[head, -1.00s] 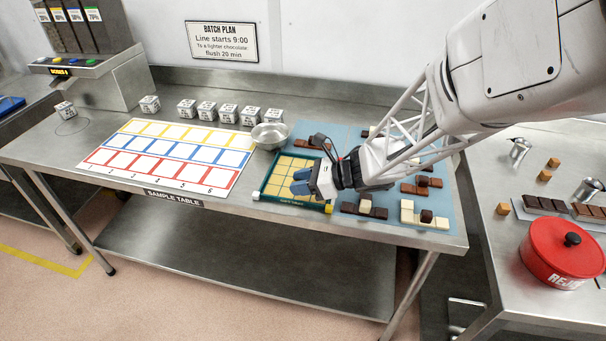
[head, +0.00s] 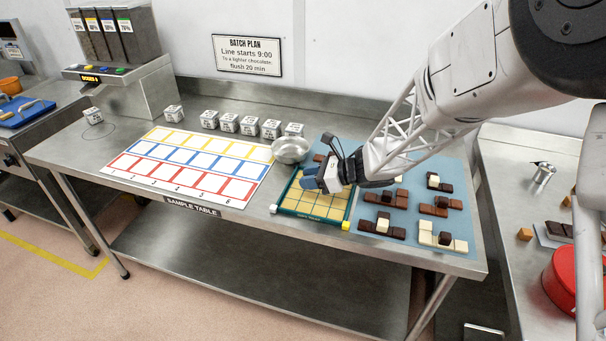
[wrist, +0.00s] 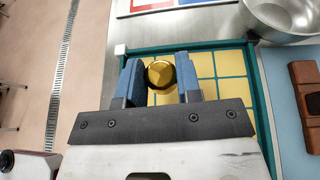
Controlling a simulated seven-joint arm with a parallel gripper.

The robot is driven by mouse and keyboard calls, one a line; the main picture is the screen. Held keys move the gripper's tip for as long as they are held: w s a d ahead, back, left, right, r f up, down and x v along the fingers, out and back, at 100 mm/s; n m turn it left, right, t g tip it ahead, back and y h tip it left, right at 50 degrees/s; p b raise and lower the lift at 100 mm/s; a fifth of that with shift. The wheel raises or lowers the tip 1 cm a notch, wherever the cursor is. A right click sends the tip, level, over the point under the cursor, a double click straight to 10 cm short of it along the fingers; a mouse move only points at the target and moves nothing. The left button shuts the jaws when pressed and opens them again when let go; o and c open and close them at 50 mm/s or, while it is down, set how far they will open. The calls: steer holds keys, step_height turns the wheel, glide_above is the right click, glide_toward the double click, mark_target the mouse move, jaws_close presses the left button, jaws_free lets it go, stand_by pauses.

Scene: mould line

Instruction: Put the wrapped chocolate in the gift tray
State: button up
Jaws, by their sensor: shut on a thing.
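The wrapped chocolate (wrist: 161,73) is a round, shiny gold piece with a dark edge, seen in the wrist view between two blue fingers. My gripper (wrist: 160,82) is shut on it. In the head view my gripper (head: 313,178) is over the back part of the gift tray, and the chocolate is hidden there. The gift tray (head: 310,216) has a dark green rim and a grid of yellow cells; its rim also shows in the wrist view (wrist: 262,110). I cannot tell how high the chocolate is above the cells.
A metal bowl (head: 291,149) stands just behind the tray. A blue mat (head: 407,250) with several chocolate pieces lies on its right. A white card with coloured squares (head: 190,160) lies on its left. White labelled cubes (head: 248,125) line the back.

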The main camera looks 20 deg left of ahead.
steer(key=shift+w+a+f, duration=0.1)
steer(key=shift+w+a, duration=0.5)
steer(key=shift+w, duration=0.4)
steer(key=shift+w+a+f, duration=0.15)
steer(key=shift+w+a, duration=0.5)
steer(key=shift+w, duration=0.35)
steer(key=shift+w+a+f, duration=0.1)
steer(key=shift+w+a, duration=0.5)
steer(key=shift+w, duration=0.4)
steer(key=shift+f, duration=0.1)
steer(key=shift+f, duration=1.65)
steer(key=shift+f, duration=0.15)
steer(key=o, duration=0.9)
steer(key=shift+d+r, duration=0.1)
steer(key=shift+r, duration=0.1)
steer(key=v, duration=1.1)
steer(key=shift+d+r, duration=0.1)
steer(key=shift+d, duration=0.3)
